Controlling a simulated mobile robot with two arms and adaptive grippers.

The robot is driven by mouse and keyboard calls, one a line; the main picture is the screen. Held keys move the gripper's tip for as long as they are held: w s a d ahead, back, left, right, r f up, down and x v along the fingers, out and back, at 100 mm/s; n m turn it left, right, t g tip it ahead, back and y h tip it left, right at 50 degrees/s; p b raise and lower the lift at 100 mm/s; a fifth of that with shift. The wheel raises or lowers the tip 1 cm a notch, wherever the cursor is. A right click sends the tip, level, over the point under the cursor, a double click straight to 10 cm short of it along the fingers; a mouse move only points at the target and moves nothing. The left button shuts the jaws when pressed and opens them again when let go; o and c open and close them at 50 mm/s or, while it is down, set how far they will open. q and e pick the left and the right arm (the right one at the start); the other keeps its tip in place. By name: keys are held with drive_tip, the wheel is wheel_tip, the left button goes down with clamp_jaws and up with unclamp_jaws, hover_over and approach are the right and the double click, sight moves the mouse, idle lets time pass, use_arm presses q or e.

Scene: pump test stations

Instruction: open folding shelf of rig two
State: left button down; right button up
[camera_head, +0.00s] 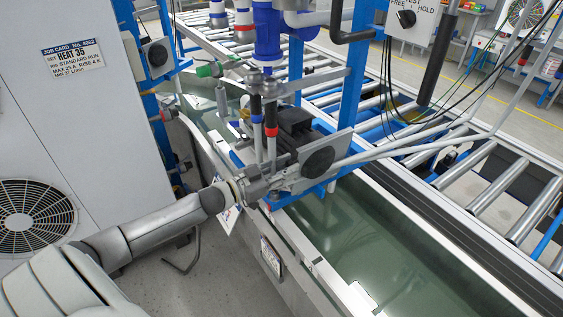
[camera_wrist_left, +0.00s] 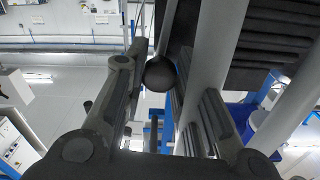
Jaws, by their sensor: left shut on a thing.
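My left gripper (camera_head: 262,185) is at the near side of a blue-framed pump rig, just in front of its dark motor (camera_head: 296,125). In the left wrist view, its two dark fingers (camera_wrist_left: 160,100) are on either side of a round black knob (camera_wrist_left: 161,74) on a thin stem. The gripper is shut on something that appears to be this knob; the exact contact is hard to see. I cannot make out which part of the rig is the folding shelf. My right gripper is not in view.
A grey cabinet with a job card (camera_head: 78,52) and a round fan grille (camera_head: 36,217) stands at left. A long greenish trough (camera_head: 365,235) runs under the rig. A roller conveyor (camera_head: 490,185) lies behind it. Bare floor shows at the lower left.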

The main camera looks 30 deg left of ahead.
use_arm(q)
drive_tip(key=shift+s+d+f+m+b, duration=0.85)
drive_tip(key=shift+d+f+m+b, duration=0.35)
drive_tip(key=shift+d+f+m, duration=1.05)
drive_tip(key=shift+s+d+f+m+b, duration=0.85)
drive_tip(key=shift+d+f+m+b, duration=0.3)
drive_tip(key=shift+d+f+m, duration=1.05)
drive_tip(key=shift+s+d+f+m+b, duration=0.85)
drive_tip(key=shift+d+f+m+b, duration=0.35)
drive_tip(key=shift+d+f+m, duration=1)
drive_tip(key=shift+a+r+m, duration=0.25)
drive_tip(key=shift+a+m, duration=0.2)
drive_tip(key=shift+a, duration=0.05)
drive_tip(key=c, duration=1.2)
unclamp_jaws()
